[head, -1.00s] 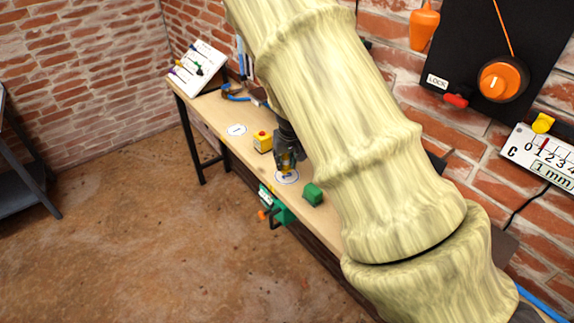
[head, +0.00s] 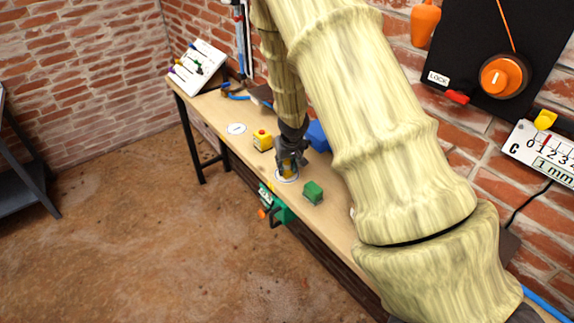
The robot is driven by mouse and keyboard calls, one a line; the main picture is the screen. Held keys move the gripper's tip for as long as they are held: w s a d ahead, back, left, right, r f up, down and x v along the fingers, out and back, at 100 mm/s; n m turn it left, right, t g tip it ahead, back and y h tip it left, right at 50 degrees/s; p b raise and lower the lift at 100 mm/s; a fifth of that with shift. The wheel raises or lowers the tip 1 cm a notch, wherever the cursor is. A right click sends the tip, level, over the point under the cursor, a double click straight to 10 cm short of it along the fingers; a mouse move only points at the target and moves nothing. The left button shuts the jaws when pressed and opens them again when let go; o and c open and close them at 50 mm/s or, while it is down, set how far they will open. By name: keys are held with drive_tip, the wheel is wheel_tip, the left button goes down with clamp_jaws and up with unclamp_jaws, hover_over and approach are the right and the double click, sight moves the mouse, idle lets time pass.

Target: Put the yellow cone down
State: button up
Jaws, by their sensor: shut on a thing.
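My gripper (head: 290,168) is shut on the yellow cone (head: 287,170), low over the wooden bench. The cone shows only in part between the dark fingers. It is over or on a white round marker (head: 287,179) on the bench top. I cannot tell whether the cone touches the marker. My pale arm hides much of the bench's right part.
Another white round marker (head: 237,129) lies bare on the bench (head: 215,112). A brick wall backs the bench.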

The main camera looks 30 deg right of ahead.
drive_tip(key=o, duration=1)
drive_tip(key=p+v, duration=0.2)
drive_tip(key=v, duration=1)
